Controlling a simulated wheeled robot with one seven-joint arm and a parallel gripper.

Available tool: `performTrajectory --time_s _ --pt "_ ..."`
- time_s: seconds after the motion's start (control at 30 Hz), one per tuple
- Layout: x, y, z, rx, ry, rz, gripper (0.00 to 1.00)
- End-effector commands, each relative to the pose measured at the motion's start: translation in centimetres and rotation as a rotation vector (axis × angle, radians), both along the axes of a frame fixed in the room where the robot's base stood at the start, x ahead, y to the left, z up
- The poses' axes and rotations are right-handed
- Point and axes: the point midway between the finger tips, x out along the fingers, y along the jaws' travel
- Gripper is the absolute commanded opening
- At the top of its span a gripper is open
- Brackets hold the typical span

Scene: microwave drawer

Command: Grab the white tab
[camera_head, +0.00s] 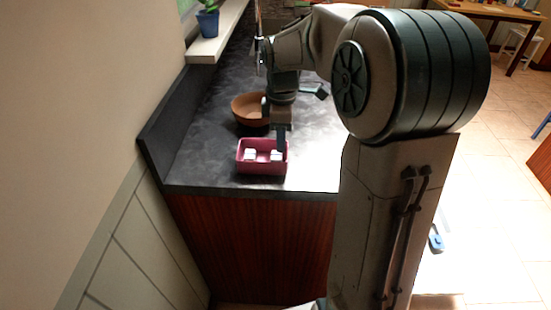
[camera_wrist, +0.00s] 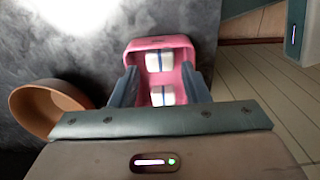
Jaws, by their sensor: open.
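Two small white tabs, each with a dark blue stripe, lie apart in a pink box (camera_head: 262,170) near the counter's front edge. In the head view one tab (camera_head: 250,155) is at the left and the other (camera_head: 276,155) at the right. In the wrist view one tab (camera_wrist: 159,61) is farther up and the other (camera_wrist: 163,95) is nearer my gripper. My gripper (camera_wrist: 159,72) is open, with its fingers on either side of the pink box's middle in that view. In the head view my gripper (camera_head: 281,142) points down over the box's right part. Its exact height above the tabs is unclear.
A brown bowl (camera_head: 247,108) stands behind the box, and it is at the left in the wrist view (camera_wrist: 40,108). The dark counter (camera_head: 215,140) has free room left of the box. A potted plant (camera_head: 208,22) stands on a ledge at the upper left.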

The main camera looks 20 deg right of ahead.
Motion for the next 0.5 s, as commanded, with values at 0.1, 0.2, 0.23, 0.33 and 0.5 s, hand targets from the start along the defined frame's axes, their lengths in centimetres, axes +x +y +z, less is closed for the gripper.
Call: performTrajectory --time_s 0.1,0.2,0.23,0.33,0.5 --pt "0.0 0.0 -0.7 0.0 0.001 0.0 0.42" --pt "0.0 0.2 -1.6 0.0 0.002 0.001 0.42" --pt "0.1 0.3 -2.0 0.0 0.003 0.001 0.42" --pt "0.3 0.6 -3.6 0.0 0.003 0.001 0.42" --pt "0.3 0.6 -5.6 0.0 0.001 -0.001 0.42"
